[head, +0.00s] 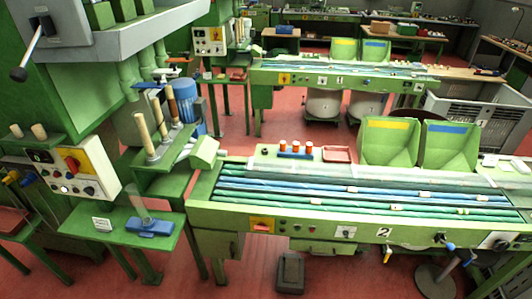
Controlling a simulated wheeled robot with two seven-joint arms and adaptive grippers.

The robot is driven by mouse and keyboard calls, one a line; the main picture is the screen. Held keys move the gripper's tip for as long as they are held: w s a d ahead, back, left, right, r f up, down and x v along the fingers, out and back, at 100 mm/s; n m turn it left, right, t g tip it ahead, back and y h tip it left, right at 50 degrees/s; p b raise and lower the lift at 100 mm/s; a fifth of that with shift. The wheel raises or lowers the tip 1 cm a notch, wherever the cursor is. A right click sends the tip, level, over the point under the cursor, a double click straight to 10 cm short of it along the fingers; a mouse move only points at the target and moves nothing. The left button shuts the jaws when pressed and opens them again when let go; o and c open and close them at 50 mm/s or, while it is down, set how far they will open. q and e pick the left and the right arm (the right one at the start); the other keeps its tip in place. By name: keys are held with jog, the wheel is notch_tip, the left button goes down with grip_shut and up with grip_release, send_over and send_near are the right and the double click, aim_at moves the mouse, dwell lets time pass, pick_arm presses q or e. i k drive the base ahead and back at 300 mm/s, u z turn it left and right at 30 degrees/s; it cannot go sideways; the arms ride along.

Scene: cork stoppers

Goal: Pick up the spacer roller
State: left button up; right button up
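I cannot tell for sure which thing is the spacer roller. Three upright wooden rods, light (143,132), pale (158,114) and brown (172,103), stand on a green bracket of the left machine. Three small orange-topped cylinders (295,148) stand in a blue holder at the back of the near conveyor table (232,211). Small pale pieces (352,189) lie on its blue and green belts. Neither of my grippers shows in the head view.
A red tray (338,154) and two green bins (388,141) stand along the table's back edge. A small green side table (112,226) holds a blue device (149,227). A dark pedal box (290,272) stands on the red floor. Open floor lies at the lower left.

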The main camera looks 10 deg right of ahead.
aim_at(295, 145)
jog(key=z, duration=0.55)
jog(key=i, duration=1.1)
jog(key=u, duration=0.2)
